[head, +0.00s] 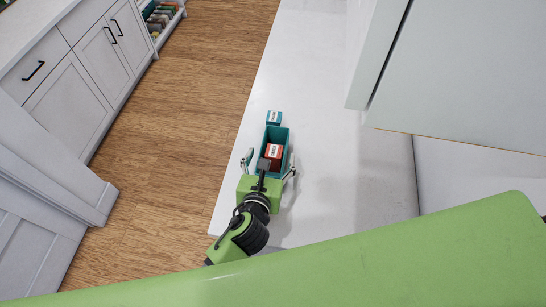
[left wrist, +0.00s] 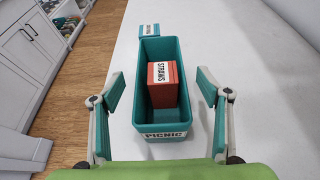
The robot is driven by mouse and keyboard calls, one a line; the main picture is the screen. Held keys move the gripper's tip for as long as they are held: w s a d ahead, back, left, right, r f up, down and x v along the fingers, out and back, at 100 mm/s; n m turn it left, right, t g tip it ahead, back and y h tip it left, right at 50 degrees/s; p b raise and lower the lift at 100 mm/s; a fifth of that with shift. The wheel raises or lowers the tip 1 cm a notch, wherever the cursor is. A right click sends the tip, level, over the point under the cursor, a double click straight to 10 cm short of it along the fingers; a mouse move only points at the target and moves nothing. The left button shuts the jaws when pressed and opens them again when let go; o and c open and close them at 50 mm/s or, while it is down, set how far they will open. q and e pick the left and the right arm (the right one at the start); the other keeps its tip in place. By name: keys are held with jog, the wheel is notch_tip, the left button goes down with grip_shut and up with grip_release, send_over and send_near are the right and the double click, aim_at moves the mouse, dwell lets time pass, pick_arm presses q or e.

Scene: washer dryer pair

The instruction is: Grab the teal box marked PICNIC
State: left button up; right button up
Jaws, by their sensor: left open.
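The teal box marked PICNIC (head: 284,134) is an open-topped bin on the white counter. Its label faces me in the left wrist view (left wrist: 165,135). A red box marked STRAWS (left wrist: 161,72) stands inside it and also shows in the head view (head: 275,151). My left gripper (head: 269,164) is open at the near end of the bin. In the left wrist view, its fingers (left wrist: 160,90) stand spread on either side of the bin, with gaps between them and the walls. My right gripper is not in view.
A small teal box with a white label (head: 274,118) sits just behind the bin. The white counter (head: 300,60) is clear farther back. Pale cabinetry (head: 460,75) overhangs on the right. Wood floor (head: 190,90) lies left of the counter.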

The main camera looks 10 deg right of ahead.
pick_arm(q)
jog(key=shift+x, duration=0.9)
jog(key=c, duration=1.6)
jog(key=shift+r, duration=0.15)
